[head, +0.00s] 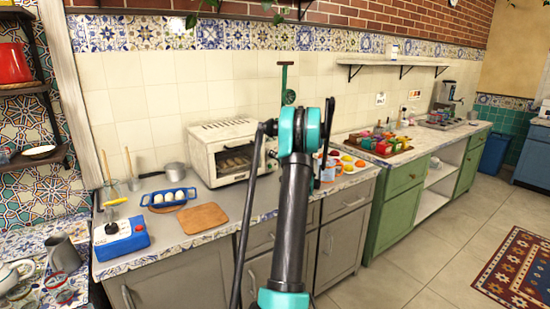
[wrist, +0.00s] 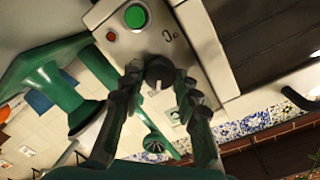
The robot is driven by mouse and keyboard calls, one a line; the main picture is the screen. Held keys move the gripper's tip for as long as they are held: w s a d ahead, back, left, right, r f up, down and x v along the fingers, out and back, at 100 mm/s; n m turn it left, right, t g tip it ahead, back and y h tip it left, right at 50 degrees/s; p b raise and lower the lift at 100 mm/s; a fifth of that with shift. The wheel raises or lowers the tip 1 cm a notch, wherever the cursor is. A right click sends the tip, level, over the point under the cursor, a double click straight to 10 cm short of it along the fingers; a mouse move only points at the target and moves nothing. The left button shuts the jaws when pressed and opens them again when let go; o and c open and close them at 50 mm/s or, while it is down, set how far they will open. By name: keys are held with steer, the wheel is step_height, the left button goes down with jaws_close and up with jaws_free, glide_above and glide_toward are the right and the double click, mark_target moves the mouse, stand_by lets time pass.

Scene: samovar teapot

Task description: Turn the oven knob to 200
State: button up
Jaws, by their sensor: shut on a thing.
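In the head view my arm covers the gripper, the knob and the oven's right edge.
Left of the oven are a blue egg tray (head: 168,198), a wooden board (head: 203,218), a saucepan (head: 174,172) and a blue box-shaped appliance (head: 120,240). Colourful fruit (head: 347,160) lies to its right. A green upright fixture (head: 285,82) is on the wall behind my arm.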

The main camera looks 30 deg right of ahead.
steer(key=m+y, duration=0.1)
steer(key=m, duration=1.7)
steer(key=shift+d+f+y, duration=0.1)
steer(key=shift+d+y, duration=0.1)
steer(key=shift+y, duration=0.2)
steer(key=shift+m, duration=0.4)
steer(key=o, duration=0.9)
steer(key=shift+s, duration=0.1)
steer(key=s, duration=0.4)
steer(key=s+d, duration=0.1)
steer(key=s, duration=0.6)
steer(key=shift+s+d+r, duration=0.25)
steer(key=shift+s+d, duration=0.05)
steer(key=shift+s, duration=0.1)
